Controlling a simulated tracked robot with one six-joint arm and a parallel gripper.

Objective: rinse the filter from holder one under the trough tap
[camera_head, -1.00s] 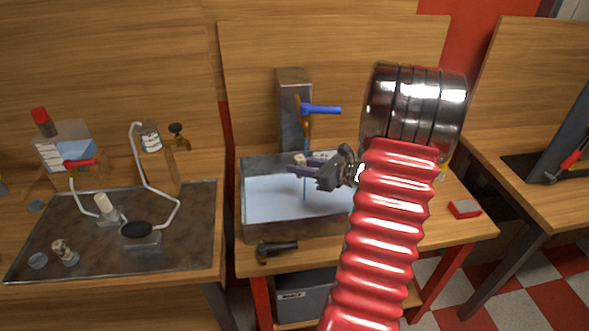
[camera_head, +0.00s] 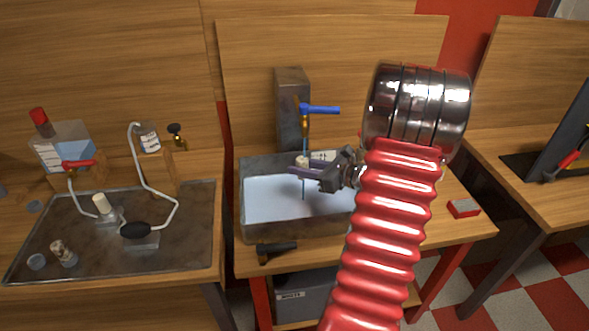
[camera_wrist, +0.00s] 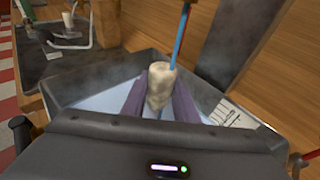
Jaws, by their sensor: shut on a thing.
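My gripper (camera_head: 312,172) is shut on a beige, stained filter (camera_head: 302,161) above the trough (camera_head: 290,236). In the wrist view the filter (camera_wrist: 160,84) stands nearly upright between the two purple-grey fingers. The trough tap (camera_head: 306,108) has a blue lever, turned to the right in the head view. A thin blue stream (camera_head: 305,128) falls from its spout. In the wrist view the stream (camera_wrist: 182,38) meets the top of the filter. A short length of stream also shows below the fingers. Which holder is holder one cannot be told from these frames.
A dark tray (camera_head: 190,235) on the left bench bears a white filter (camera_head: 100,204) in a stand, a small jar (camera_head: 64,252) and tubing. A black-handled tool (camera_head: 276,249) lies at the trough's front. A red-and-white block (camera_head: 463,208) lies on the right.

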